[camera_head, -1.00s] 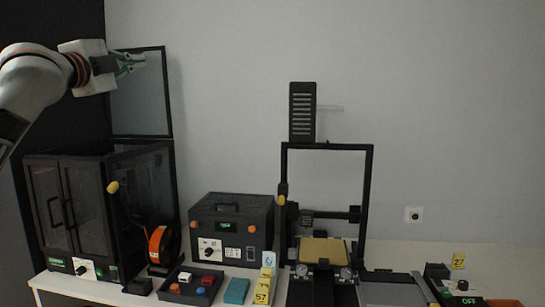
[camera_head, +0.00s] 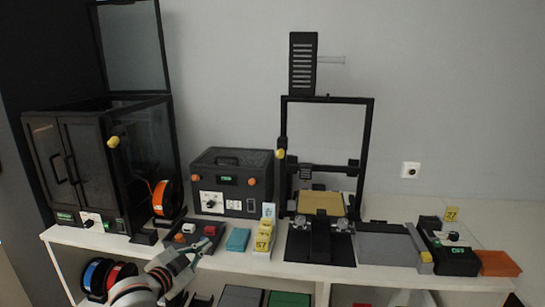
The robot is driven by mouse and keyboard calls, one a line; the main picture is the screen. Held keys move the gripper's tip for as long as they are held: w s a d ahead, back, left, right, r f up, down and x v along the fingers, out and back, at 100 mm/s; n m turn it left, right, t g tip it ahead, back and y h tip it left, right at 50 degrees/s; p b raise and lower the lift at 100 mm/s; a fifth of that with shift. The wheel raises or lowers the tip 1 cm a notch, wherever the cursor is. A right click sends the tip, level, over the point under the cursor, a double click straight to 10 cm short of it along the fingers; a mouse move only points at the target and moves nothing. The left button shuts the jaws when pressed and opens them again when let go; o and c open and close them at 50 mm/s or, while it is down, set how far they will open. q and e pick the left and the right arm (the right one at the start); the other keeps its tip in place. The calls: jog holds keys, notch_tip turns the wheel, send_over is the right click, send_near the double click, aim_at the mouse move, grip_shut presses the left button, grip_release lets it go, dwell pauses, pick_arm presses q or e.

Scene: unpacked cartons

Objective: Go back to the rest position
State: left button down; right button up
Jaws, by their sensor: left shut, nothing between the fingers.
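My left gripper (camera_head: 203,248) is shut and empty. It shows low in the head view, at the front edge of the white shelf top (camera_head: 275,264), with its arm coming up from the bottom left. Its fingers point up and to the right, just in front of the dark tray (camera_head: 178,250) of small coloured blocks. From this view I cannot tell how far it is from the tray. My right gripper is not in view.
A black enclosure (camera_head: 85,165) with its glass lid (camera_head: 133,45) raised stands at the left. Behind the tray is a black control box (camera_head: 232,183). A printer frame (camera_head: 369,150) stands right of centre. Filament spools (camera_head: 97,275) sit on the lower shelf.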

pick_arm(q)
jog(key=s+f+n+g, duration=0.2)
jog(key=s+f+n, duration=0.2)
jog(key=s+f, duration=1.15)
jog(key=s+f+n+g+y, duration=0.1)
jog(key=s+f+n, duration=0.1)
jog(key=s+f, duration=0.4)
jog(key=s+f+n+g+y, duration=0.1)
jog(key=s+f, duration=0.6)
jog(key=s, duration=0.6)
jog(key=shift+s+a+n, duration=0.25)
jog(key=shift+s+n, duration=0.05)
jog(key=shift+n, duration=0.1)
